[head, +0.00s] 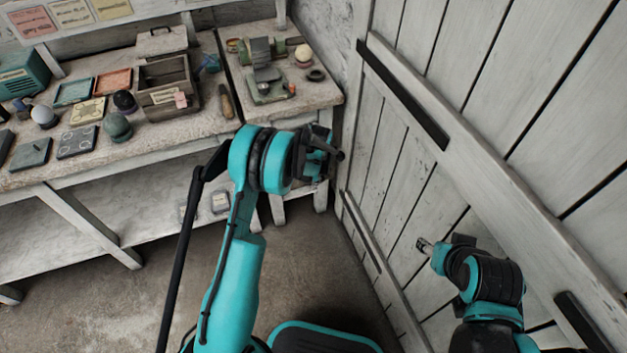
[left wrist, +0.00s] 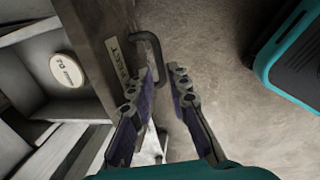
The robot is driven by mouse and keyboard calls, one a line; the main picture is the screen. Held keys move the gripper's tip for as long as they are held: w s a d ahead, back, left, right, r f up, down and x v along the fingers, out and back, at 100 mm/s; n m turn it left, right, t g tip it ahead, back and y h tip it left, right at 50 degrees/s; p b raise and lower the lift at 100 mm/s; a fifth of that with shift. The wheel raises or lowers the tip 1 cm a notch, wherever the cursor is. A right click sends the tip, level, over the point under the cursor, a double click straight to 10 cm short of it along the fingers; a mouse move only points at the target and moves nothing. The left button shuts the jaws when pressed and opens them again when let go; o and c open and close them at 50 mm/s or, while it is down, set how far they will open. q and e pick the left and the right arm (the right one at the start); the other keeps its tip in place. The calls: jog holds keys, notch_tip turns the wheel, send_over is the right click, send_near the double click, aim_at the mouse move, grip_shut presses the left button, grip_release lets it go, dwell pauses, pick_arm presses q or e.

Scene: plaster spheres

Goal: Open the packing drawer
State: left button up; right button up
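In the left wrist view, a brown drawer front (left wrist: 108,55) carries a pale label (left wrist: 124,62) and a dark bent handle (left wrist: 152,44). The label seems to end in "JECT"; I cannot confirm this is the packing drawer. My left gripper (left wrist: 160,88) is open, its two fingers apart, with the handle's near end just ahead of the gap. I cannot tell whether they touch. In the head view the left gripper (head: 320,155) is beside the bench's right end, and the drawer is hidden there. My right gripper (head: 424,245) is by the plank wall; its finger state is unclear.
A white compartment space with an oval tag (left wrist: 67,69) lies left of the drawer front. In the head view, the workbench (head: 185,128) holds trays, spheres and a wooden box (head: 166,88). The plank wall (head: 440,130) bounds the right. Bare floor (head: 130,300) lies below.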

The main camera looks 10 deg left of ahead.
pick_arm(q)
notch_tip(320, 180, up, 11)
jog(key=s+d, duration=0.1)
jog(key=shift+s+f, duration=0.2)
jog(key=shift+s, duration=0.1)
jog(key=s+a+r+m+t, duration=0.1)
jog(key=s+r+m+t, duration=0.2)
jog(key=s+r+m, duration=1.1)
jog(key=s+r+m+t+h, duration=0.1)
jog(key=s+r+m+t, duration=0.1)
jog(key=s+m, duration=0.9)
jog(key=s, duration=0.4)
jog(key=shift+s+a+t, duration=0.25)
jog(key=shift+s+t, duration=0.05)
jog(key=shift+a+r, duration=0.1)
dwell(1.1)
